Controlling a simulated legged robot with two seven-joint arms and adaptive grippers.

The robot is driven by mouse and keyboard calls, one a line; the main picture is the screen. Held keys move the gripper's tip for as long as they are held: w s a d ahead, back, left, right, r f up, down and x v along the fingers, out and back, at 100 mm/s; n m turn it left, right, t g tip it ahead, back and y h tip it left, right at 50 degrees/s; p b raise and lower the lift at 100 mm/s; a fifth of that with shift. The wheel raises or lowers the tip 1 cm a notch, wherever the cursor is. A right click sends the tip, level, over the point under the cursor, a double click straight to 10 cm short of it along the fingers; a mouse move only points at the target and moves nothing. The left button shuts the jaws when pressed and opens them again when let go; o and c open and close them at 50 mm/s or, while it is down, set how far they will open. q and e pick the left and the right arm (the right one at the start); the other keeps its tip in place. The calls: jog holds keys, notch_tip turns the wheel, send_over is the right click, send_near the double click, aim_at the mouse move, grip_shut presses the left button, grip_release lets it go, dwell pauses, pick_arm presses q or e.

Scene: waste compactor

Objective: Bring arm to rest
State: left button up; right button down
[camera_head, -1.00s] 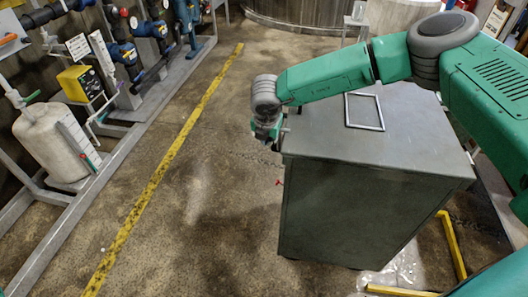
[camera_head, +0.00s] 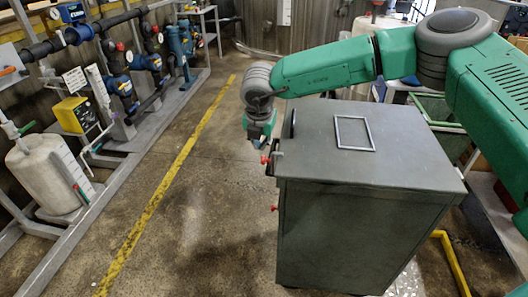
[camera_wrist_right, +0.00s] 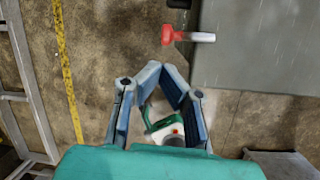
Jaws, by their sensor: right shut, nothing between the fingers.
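My right arm, green with grey joints, reaches in from the right in the head view, over the back of the grey cabinet (camera_head: 365,165). My right gripper (camera_head: 260,141) hangs at its end, pointing down, just left of the cabinet's top left edge. In the wrist view the blue fingers of the right gripper (camera_wrist_right: 162,70) come together at their tips, with nothing held between them. A red-ended handle (camera_wrist_right: 190,37) on the cabinet's side lies beyond the fingertips, apart from them. My left gripper is not in view.
A raised square frame (camera_head: 355,133) is on the cabinet top. A yellow floor line (camera_head: 165,190) runs along the left, beside pipework and a white tank (camera_head: 48,175). Floor between line and cabinet is clear. A yellow rail (camera_head: 451,262) stands at the cabinet's right.

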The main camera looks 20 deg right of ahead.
jog(key=s+a+f+n+t+b, duration=0.1)
jog(key=s+a+f+n+b, duration=0.25)
jog(key=s+f+n, duration=0.75)
jog(key=s+a+f+n+t+b, duration=0.1)
jog(key=s+a+f+n+b, duration=0.25)
jog(key=s+f+n, duration=0.8)
pick_arm(q)
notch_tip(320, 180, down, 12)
jog(key=b, duration=0.5)
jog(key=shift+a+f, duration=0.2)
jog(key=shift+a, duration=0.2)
pick_arm(e)
jog(key=s+d+f+n+g, duration=0.2)
jog(key=s+d+f+n, duration=0.2)
jog(key=s+n, duration=0.5)
jog(key=s+d+f+n+g+y, duration=0.1)
jog(key=s+d+f+n, duration=0.3)
jog(key=s+n, duration=0.5)
jog(key=shift+s+d+f+n+g, duration=0.15)
jog(key=shift+d+f+n+g, duration=0.55)
jog(key=shift+n, duration=1.55)
